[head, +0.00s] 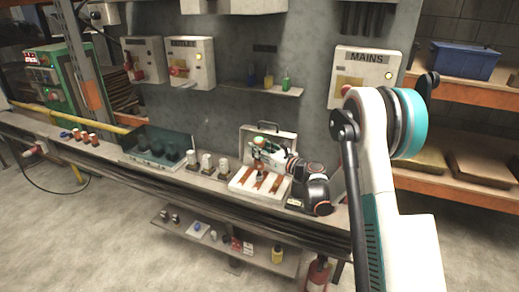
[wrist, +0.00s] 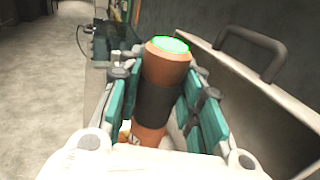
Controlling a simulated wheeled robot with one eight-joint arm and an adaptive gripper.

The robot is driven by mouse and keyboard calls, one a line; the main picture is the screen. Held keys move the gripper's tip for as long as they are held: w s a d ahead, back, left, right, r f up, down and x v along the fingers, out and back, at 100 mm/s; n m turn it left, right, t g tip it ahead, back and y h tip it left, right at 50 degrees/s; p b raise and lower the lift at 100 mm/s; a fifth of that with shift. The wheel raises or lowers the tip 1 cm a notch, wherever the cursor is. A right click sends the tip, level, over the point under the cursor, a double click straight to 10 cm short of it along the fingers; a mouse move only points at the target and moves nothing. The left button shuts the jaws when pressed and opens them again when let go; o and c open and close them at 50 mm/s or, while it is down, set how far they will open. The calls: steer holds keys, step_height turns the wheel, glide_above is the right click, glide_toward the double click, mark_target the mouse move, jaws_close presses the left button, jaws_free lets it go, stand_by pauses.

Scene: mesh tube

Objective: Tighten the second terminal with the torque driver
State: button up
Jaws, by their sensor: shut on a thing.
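My gripper (wrist: 165,110) is shut on the torque driver (wrist: 166,92), which has an orange handle, a black middle band and a green-rimmed top. The driver stands nearly upright, slightly tilted, between the teal fingers in the wrist view. In the head view my gripper (head: 262,152) is above a white board (head: 242,184) with several copper-brown strips (head: 275,184), at the front of an open pale case (head: 283,137). The driver's tip and the terminals are too small or hidden, so I cannot tell whether they touch.
Pale cylindrical parts (head: 207,161) stand left of the board, beside a dark teal tray (head: 150,153). The MAINS box (head: 364,76) and OUTLET box (head: 190,62) hang on the wall behind. The case's handle (wrist: 250,45) rises close to my gripper's right.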

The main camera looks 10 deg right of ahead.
steer(key=shift+f+b, duration=0.5)
stand_by(0.6)
steer(key=shift+f+b, duration=0.25)
steer(key=shift+b, duration=0.6)
stand_by(1.2)
